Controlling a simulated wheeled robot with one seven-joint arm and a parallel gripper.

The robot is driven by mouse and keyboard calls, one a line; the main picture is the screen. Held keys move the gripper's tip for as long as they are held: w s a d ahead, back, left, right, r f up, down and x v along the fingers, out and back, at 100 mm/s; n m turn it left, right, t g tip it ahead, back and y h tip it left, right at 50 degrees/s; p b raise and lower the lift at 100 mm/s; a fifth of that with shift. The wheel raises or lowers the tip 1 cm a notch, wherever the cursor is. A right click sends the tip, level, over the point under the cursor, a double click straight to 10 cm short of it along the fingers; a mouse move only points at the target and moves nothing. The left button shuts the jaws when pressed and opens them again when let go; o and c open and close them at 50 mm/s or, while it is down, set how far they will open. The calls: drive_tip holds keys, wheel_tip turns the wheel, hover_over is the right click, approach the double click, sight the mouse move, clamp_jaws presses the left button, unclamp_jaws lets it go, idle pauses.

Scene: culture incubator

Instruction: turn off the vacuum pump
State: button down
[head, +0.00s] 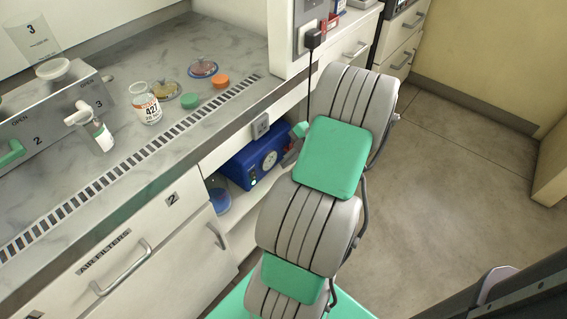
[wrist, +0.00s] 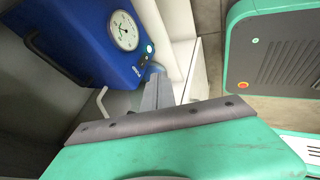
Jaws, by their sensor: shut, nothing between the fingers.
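The vacuum pump (head: 257,157) is a blue box with a round gauge, on the shelf under the bench. In the wrist view the pump (wrist: 85,40) fills the upper left. Its white gauge (wrist: 124,30) and a small glowing pale-green button (wrist: 149,48) face my side. My gripper (head: 287,159) is in front of the pump's right end, partly hidden by my arm. In the wrist view my gripper (wrist: 157,73) shows as grey fingers, closed together and empty, with the tips below the lit button. I cannot tell whether they touch the pump.
Above the pump is the bench with a vent strip (head: 130,152), a labelled bottle (head: 146,103) and several dishes and caps. A blue round container (head: 219,200) stands on the shelf left of the pump. A black plug (head: 313,38) hangs its cord nearby. Floor at right is clear.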

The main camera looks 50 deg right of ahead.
sight(253, 175)
drive_tip(key=w+r+p+x, duration=0.1)
drive_tip(key=w+p+x, duration=0.1)
drive_tip(key=x, duration=1.1)
drive_tip(key=shift+w+d+p, duration=0.2)
drive_tip(key=shift+w+p, duration=0.05)
drive_tip(key=shift+p, duration=0.35)
drive_tip(key=shift+f, duration=0.1)
